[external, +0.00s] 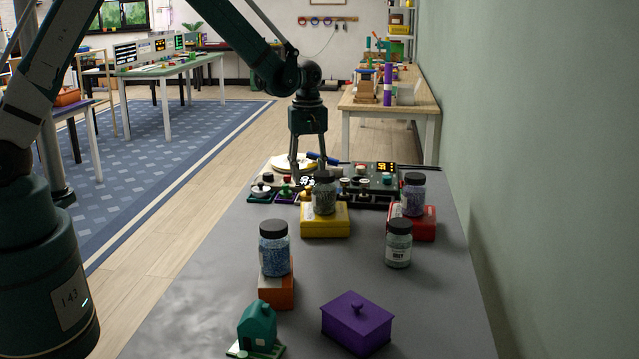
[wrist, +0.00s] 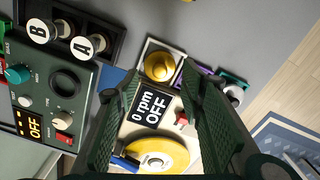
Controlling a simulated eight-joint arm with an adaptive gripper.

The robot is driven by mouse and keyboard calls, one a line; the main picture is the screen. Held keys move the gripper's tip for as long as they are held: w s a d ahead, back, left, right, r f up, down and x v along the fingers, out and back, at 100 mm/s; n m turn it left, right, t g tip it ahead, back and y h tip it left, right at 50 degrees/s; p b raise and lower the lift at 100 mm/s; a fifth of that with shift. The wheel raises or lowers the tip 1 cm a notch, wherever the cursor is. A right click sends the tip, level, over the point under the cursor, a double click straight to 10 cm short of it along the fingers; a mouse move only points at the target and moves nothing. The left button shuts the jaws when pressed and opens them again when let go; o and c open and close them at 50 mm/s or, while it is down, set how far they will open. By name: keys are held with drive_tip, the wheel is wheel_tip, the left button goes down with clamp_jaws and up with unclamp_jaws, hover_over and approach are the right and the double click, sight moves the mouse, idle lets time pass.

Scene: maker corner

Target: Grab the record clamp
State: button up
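A round gold knob-like piece (wrist: 160,66), which looks like the record clamp, sits in a white-rimmed square tray (wrist: 146,46) in the wrist view. I cannot make it out for certain in the external view. My gripper (wrist: 160,84) is open, its two dark green fingers spread wide. The gold piece lies just beyond the fingertips, roughly centred between them, and nothing is held. A device with a "0 rpm OFF" display (wrist: 150,104) and a yellow disc (wrist: 158,155) shows between the fingers. In the external view my gripper (external: 307,172) points down at the far end of the grey table.
A control panel (wrist: 45,105) and a black tray with white-topped knobs A (wrist: 82,46) and B (wrist: 38,31) lie left. Purple and green trays adjoin on the right. Closer to the external camera stand jars on a yellow box (external: 325,225) and red box (external: 425,226).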

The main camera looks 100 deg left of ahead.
sight(308, 187)
drive_tip(key=shift+f+b, duration=0.6)
drive_tip(key=shift+f, duration=2)
drive_tip(key=c, duration=0.7)
drive_tip(key=shift+r, duration=0.1)
drive_tip(key=shift+r+p, duration=0.85)
drive_tip(key=shift+r, duration=4.1)
